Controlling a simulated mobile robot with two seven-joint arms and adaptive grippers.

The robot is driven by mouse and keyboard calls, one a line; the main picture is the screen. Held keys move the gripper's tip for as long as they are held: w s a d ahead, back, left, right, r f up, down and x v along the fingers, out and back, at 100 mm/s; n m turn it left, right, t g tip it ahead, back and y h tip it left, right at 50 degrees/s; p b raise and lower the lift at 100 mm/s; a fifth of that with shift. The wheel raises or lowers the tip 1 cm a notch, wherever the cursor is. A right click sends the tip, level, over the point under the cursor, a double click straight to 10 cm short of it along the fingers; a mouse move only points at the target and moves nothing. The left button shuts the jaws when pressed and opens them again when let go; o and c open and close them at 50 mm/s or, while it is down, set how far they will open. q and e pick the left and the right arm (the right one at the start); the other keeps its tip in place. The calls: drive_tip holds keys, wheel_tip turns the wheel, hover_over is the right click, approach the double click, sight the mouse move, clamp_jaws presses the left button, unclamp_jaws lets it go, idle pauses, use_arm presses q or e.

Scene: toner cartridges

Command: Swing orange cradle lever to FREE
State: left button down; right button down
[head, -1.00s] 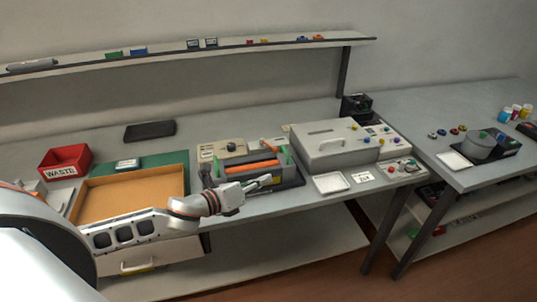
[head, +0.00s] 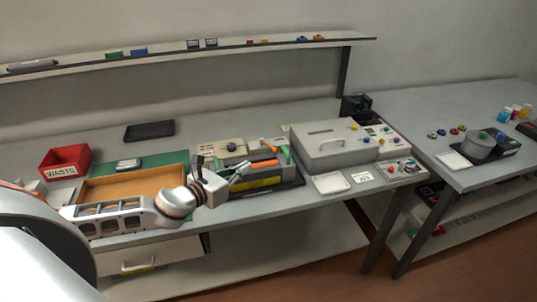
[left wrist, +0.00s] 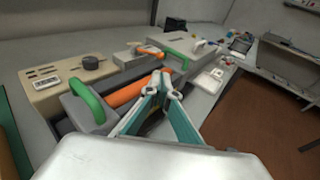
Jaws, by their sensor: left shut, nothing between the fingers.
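The cradle (head: 285,183) is a dark grey unit on the bench with green end handles and an orange roller (head: 265,163) between them. In the left wrist view the roller (left wrist: 125,94) lies between the green handles. An orange lever (left wrist: 149,51) stands out behind it, tilted, by a light block; it also shows in the head view (head: 270,143). My left gripper (head: 243,168) is shut and empty, over the cradle's front left part. In the left wrist view its teal fingers (left wrist: 162,80) meet in front of the roller and hide part of it. Any FREE marking is unreadable.
A light panel with a dark knob (head: 231,146) stands behind the cradle. A large grey machine (head: 318,146) stands close on its right. A cork-coloured tray (head: 110,190) and red WASTE bin (head: 66,161) are to the left. A shelf (head: 180,49) runs above.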

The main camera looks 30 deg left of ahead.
sight(274, 151)
use_arm(q)
drive_tip(key=p+x, duration=0.1)
drive_tip(key=x, duration=1)
drive_tip(key=shift+w+d, duration=0.1)
drive_tip(key=shift+w+d+f, duration=0.1)
drive_tip(key=shift+w+f, duration=0.1)
drive_tip(key=shift+w, duration=0.45)
use_arm(e)
drive_tip(key=shift+s+d+f+h, duration=0.15)
drive_tip(key=shift+s+d+h, duration=0.15)
drive_tip(key=shift+d, duration=0.25)
use_arm(q)
drive_tip(key=shift+w, duration=0.1)
